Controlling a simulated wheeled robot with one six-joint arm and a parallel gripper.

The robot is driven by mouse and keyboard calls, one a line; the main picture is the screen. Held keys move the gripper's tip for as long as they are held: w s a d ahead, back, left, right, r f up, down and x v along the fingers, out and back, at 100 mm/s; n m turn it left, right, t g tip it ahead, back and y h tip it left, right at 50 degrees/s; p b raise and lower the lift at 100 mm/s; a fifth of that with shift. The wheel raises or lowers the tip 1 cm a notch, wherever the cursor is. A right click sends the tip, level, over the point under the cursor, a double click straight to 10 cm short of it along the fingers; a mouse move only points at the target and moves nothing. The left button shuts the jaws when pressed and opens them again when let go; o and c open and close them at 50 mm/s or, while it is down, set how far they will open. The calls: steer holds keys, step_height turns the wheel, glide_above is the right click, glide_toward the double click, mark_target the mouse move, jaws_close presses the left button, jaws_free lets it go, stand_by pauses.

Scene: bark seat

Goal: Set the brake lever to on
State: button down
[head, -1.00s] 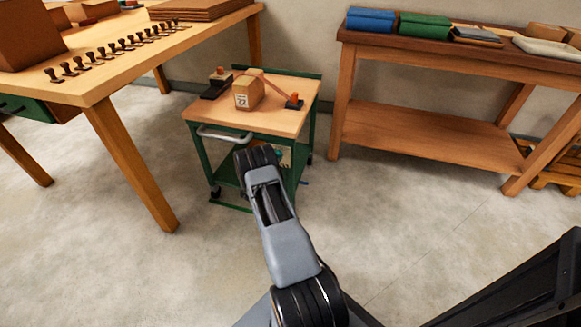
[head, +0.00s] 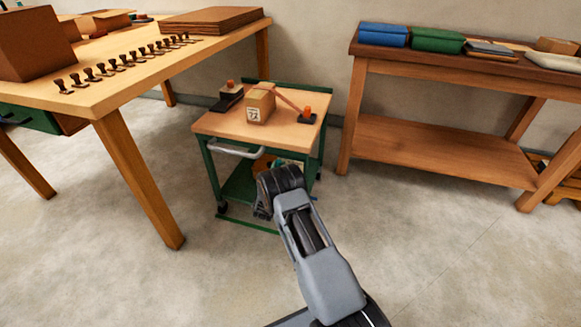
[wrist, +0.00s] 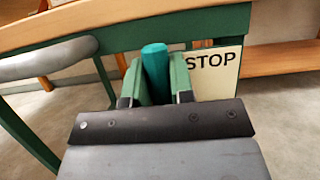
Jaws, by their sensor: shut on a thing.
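The brake lever (wrist: 155,72) shows in the wrist view as an upright teal grip below the edge of the cart's wooden top. My gripper (wrist: 157,84) is shut on it, with one finger on each side. A pale plate marked STOP (wrist: 212,70) sits just right of the lever. In the head view the green cart (head: 237,186) with a wooden top stands ahead, and my wrist (head: 280,180) is in front of its near side. My fingertips and most of the lever are hidden there. The lever's base is hidden in the wrist view.
A grey push handle (head: 236,150) juts from the cart's near side, left of my wrist. A cardboard box (head: 260,107) stands on the cart. A workbench (head: 112,100) is at left and a wooden table (head: 430,152) at right.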

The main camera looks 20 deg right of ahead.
stand_by(0.4)
steer(key=c, duration=1.3)
jaws_free()
steer(key=shift+a+r, duration=0.1)
steer(key=shift+a, duration=0.05)
steer(key=o, duration=0.3)
steer(key=p+v, duration=0.3)
steer(key=v, duration=1)
steer(key=shift+s+a, duration=0.15)
steer(key=shift+s, duration=0.2)
